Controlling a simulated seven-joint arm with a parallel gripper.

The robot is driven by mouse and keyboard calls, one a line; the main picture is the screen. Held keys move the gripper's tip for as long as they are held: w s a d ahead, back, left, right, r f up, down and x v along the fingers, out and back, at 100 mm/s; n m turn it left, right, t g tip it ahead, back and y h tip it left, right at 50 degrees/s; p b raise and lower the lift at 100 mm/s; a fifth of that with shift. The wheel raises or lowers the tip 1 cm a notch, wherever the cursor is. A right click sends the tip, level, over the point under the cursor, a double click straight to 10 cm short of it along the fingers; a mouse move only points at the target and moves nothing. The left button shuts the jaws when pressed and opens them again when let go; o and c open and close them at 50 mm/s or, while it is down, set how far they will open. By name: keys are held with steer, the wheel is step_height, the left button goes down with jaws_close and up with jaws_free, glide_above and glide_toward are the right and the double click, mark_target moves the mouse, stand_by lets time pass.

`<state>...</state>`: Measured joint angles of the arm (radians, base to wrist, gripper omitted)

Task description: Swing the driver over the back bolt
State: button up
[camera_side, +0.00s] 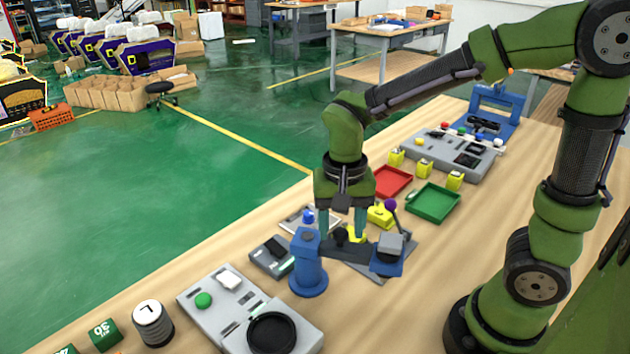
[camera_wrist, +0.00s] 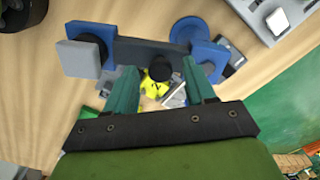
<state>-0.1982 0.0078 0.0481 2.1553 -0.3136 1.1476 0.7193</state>
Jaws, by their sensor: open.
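The driver appears to be a swing arm: a blue post (camera_side: 309,265) carries a dark bar (camera_side: 352,252) that reaches right to a blue and grey head (camera_side: 390,250). A black knob (camera_side: 341,236) stands on the bar. My gripper (camera_side: 341,222) points down over the bar with its teal fingers apart, one on either side of the knob. In the wrist view the knob (camera_wrist: 160,68) lies between the open fingers; I cannot tell whether they touch it. Yellow pieces (camera_side: 380,214) sit on a plate behind the bar, partly hidden. I cannot make out the back bolt.
A grey panel with a black round dish (camera_side: 271,333) lies in front. A red tray (camera_side: 393,181) and a green tray (camera_side: 433,202) lie behind, with several yellow blocks and a grey console (camera_side: 455,150) beyond. A purple ball (camera_side: 390,204) stands up near the head.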

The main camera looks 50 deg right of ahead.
steer(key=shift+f, duration=0.15)
jaws_close()
steer(key=shift+d, duration=0.1)
stand_by(0.4)
steer(key=shift+w+d+n, duration=0.55)
steer(key=shift+w+n, duration=0.25)
steer(key=shift+n, duration=1.05)
steer(key=shift+w+d+n, duration=0.6)
steer(key=shift+w+n, duration=0.2)
steer(key=shift+n, duration=1.1)
steer(key=shift+w+d+n, duration=0.55)
steer(key=shift+w+n, duration=0.25)
steer(key=shift+n, duration=1.05)
